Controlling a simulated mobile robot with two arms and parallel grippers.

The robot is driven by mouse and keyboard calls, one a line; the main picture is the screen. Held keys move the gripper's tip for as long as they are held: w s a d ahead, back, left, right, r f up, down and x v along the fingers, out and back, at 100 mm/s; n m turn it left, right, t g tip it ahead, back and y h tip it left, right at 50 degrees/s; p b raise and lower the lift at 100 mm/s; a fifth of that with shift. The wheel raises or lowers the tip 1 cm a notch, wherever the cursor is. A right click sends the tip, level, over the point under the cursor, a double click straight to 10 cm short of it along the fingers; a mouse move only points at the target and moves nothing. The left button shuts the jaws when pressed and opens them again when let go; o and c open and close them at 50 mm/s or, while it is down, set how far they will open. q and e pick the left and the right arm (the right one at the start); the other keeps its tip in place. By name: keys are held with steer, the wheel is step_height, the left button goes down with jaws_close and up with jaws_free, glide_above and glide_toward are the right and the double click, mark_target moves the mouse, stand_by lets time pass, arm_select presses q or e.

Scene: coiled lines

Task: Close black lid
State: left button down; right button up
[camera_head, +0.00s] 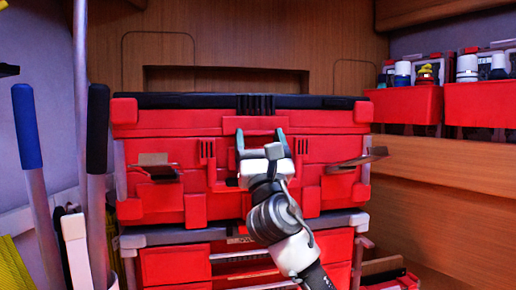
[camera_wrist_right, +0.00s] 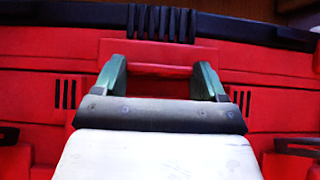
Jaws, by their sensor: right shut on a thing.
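A red case stands upright in front of me, topped by a flat black lid (camera_head: 190,101). The lid's front edge also shows in the wrist view (camera_wrist_right: 60,22). A ribbed black catch (camera_head: 255,104) sits at its middle. My right gripper (camera_head: 261,136) is at the front centre of the red case (camera_head: 210,125), just below the lid. Its green-grey fingers (camera_wrist_right: 162,78) stand wide, one on each side of a red handle-like part (camera_wrist_right: 160,70), and are shut on it. The part's far side is hidden. My left gripper is out of view.
Open side latches (camera_head: 350,162) stick out from the case front. Another red case (camera_head: 175,265) is below. Red bins (camera_head: 400,104) with bottles stand on the right shelf. Long-handled tools, one with a blue grip (camera_head: 27,125), stand at left.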

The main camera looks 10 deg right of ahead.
steer(key=shift+w+a+f, duration=0.15)
steer(key=shift+f, duration=0.35)
steer(key=o, duration=1)
steer(key=shift+o, duration=1.5)
steer(key=shift+r, duration=0.1)
steer(key=b+v, duration=0.2)
steer(key=v, duration=0.9)
steer(key=shift+r, duration=0.15)
